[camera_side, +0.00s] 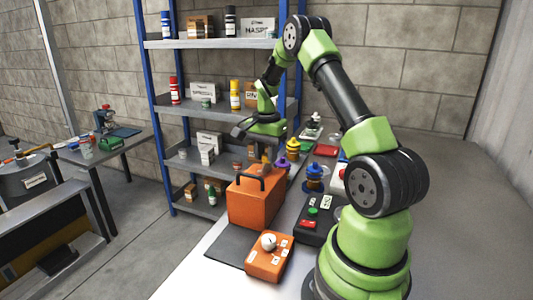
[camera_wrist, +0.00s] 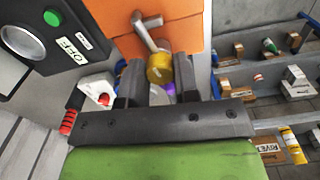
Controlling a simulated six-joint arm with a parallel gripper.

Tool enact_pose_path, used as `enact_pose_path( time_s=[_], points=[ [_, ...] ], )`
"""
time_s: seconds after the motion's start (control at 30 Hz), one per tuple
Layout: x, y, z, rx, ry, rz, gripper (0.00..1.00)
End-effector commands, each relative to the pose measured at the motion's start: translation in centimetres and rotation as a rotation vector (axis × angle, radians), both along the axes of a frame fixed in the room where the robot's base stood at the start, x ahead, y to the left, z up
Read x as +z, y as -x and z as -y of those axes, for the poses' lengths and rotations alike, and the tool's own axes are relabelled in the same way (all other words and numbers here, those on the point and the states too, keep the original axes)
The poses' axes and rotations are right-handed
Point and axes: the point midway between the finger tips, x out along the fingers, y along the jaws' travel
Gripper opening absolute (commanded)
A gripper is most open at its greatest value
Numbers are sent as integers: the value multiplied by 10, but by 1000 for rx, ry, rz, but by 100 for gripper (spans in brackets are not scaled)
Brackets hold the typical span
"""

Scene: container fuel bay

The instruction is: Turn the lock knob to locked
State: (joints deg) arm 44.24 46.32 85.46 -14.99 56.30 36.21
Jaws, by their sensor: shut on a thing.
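The small orange box (camera_side: 266,262) on the bench front has a round white knob (camera_side: 268,241) and several white labels around it. The label text is too small to read, so I cannot tell the knob's setting. My gripper (camera_side: 264,150) is well behind the knob, over the large orange container (camera_side: 255,205). In the wrist view my gripper (camera_wrist: 159,82) is shut on a round yellow cap (camera_wrist: 160,66) by the container. A grey bent handle (camera_wrist: 146,30) shows beside the cap. The small knob box is not clear in the wrist view.
A black control box (camera_side: 313,225) with green and red buttons stands right of the container. Yellow (camera_side: 292,149) and blue (camera_side: 314,178) bottles stand behind it. A dark mat (camera_side: 232,245) lies left of the knob box. Shelves (camera_side: 215,110) stand behind the bench.

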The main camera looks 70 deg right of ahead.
Motion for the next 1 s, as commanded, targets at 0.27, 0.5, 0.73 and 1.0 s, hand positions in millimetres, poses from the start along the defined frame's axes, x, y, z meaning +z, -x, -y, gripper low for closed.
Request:
enact_pose_path(
  time_s=[0.27,0.5,0.73,1.0],
  points=[
    [1,-1,0,-135,-1,1,5],
    [1,-1,0,-180,-1,1,5],
    [1,-1,0,-187,0,2,5],
    [1,-1,0,-186,0,2,47]
  ],
)
